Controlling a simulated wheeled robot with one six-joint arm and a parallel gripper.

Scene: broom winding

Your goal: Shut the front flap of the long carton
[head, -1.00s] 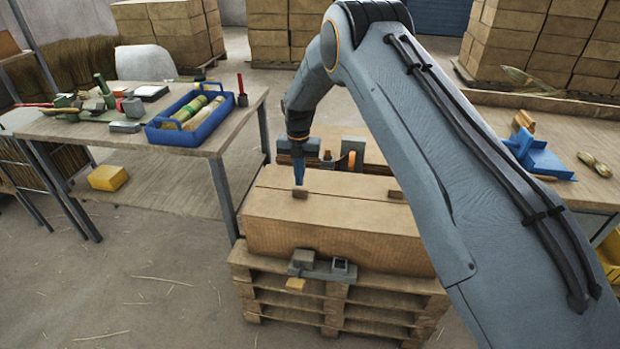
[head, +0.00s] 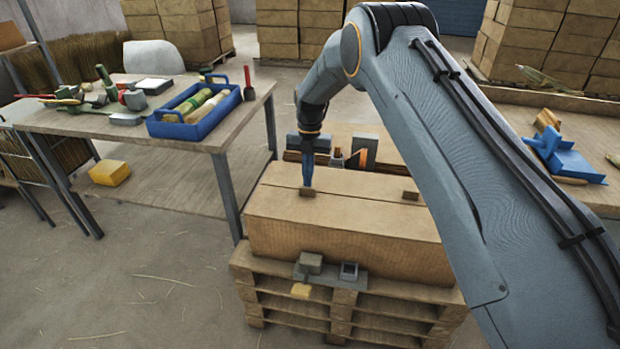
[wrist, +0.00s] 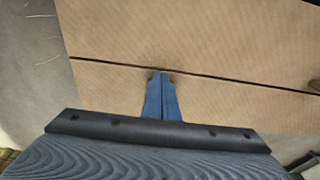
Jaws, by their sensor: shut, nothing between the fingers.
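The long brown carton (head: 345,238) lies on a pallet in the head view. Its front flap (head: 350,212) lies down across the top, level with the rear flap (head: 350,183) as far as I can tell. A thin dark seam runs between them. Two small brown tabs sit along the seam, the left one (head: 307,191) and the right one (head: 410,196). My gripper (head: 307,184) is shut and empty, its blue fingers pointing down at the left tab. In the wrist view the closed fingertips (wrist: 160,74) are at the seam; contact is unclear.
A grey bracket (head: 330,272) with small blocks sits at the pallet's (head: 285,300) front. A table (head: 190,142) with a blue tray (head: 195,112) stands left. Another table (head: 590,140) stands right. Several grey items stand behind the carton. The floor at front left is mostly clear.

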